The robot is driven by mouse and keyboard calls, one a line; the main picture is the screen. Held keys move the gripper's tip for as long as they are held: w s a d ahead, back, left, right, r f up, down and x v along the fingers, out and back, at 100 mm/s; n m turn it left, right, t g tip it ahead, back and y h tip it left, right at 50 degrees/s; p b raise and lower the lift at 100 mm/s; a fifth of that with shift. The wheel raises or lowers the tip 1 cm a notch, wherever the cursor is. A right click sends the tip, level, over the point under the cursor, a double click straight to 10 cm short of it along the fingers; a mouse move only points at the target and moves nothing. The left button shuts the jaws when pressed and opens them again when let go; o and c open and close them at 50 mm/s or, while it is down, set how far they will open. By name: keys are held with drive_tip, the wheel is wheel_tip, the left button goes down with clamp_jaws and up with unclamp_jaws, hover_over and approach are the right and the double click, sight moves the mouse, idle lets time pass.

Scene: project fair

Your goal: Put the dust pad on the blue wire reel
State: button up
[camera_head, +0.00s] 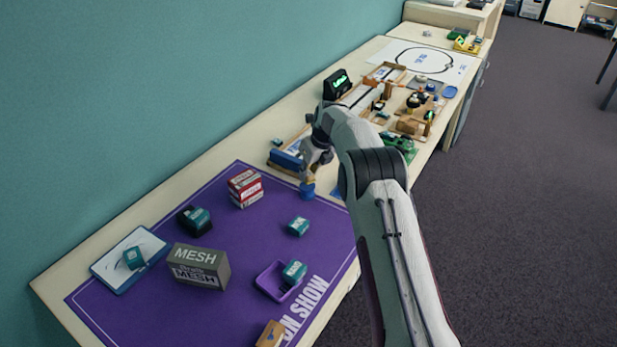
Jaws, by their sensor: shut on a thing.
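My gripper (311,174) points down above the near part of the table, at the left edge of my arm. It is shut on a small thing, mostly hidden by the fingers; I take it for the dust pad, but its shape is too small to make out. A small round blue thing, apparently the blue wire reel (307,190), stands upright on the purple mat's far edge, directly below the fingertips. A tan patch shows between the fingers and the blue top. I cannot tell whether the held thing touches the reel.
The purple mat (225,240) bears a red-and-white box (245,188), a grey MESH box (200,267), a purple tray (272,282) and several teal blocks. Wooden frames and parts crowd the table beyond.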

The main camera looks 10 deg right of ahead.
drive_tip(key=shift+f, duration=1.2)
drive_tip(key=shift+f, duration=0.1)
drive_tip(key=o, duration=1)
drive_tip(key=shift+f, duration=0.1)
drive_tip(key=v, duration=1.2)
drive_tip(key=shift+s, duration=0.1)
drive_tip(key=shift+r, duration=0.2)
